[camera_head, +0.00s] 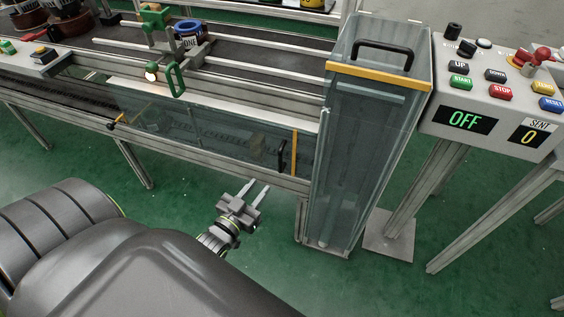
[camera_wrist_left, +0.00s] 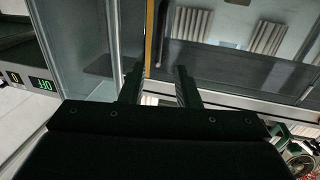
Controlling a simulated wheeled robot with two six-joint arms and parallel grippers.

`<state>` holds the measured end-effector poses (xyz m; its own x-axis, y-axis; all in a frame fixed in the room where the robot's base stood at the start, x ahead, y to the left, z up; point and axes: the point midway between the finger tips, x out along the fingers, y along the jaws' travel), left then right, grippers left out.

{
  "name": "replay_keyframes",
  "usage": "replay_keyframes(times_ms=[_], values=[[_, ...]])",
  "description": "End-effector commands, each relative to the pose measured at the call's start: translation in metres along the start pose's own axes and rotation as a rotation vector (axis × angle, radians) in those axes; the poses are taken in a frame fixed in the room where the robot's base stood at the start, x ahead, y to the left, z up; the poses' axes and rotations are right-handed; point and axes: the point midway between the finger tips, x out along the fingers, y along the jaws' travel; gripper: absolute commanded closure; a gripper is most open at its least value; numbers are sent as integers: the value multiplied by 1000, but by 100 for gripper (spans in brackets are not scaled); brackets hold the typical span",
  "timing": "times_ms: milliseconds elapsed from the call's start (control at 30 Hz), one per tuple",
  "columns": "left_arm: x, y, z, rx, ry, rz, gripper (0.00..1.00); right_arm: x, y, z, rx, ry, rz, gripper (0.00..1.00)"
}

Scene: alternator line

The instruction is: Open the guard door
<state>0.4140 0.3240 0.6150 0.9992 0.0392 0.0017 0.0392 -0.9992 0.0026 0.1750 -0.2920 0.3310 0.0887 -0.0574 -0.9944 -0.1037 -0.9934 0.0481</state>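A low clear guard panel (camera_head: 215,135) runs along the conveyor's near side. At its right end are a yellow strip (camera_head: 294,152) and an upright black handle (camera_head: 283,155). A tall clear enclosure (camera_head: 365,140) stands just right of it, with its own yellow bar and black handle on top. I cannot tell for certain which is the guard door. My left gripper (camera_head: 258,195) is open and empty, in front of and below the low panel's handle, apart from it. In the left wrist view a black handle (camera_wrist_left: 162,35) and yellow strip (camera_wrist_left: 149,40) show beyond the spread fingers (camera_wrist_left: 158,86). My right gripper is not in view.
A control box (camera_head: 490,100) with several buttons and a green OFF display stands at the right on metal legs. A blue-rimmed part (camera_head: 189,33) and a green fixture (camera_head: 157,22) are on the conveyor. Green floor (camera_head: 170,190) is open below the conveyor.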

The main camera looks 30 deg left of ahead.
Motion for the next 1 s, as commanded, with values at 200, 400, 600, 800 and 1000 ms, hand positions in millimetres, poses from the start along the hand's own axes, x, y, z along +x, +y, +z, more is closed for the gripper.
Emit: replay_keyframes(times_ms=[200,400,600,800,1000], values=[[47,0,0,-1,2,1,71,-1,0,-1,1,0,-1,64],[86,0,0,0,0,1,71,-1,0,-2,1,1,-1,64],[111,0,1,0,-1,0,71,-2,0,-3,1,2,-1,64],[121,0,1,-1,-2,0,71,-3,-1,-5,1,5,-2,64],[122,0,1,-1,-2,0,71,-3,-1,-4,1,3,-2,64]])
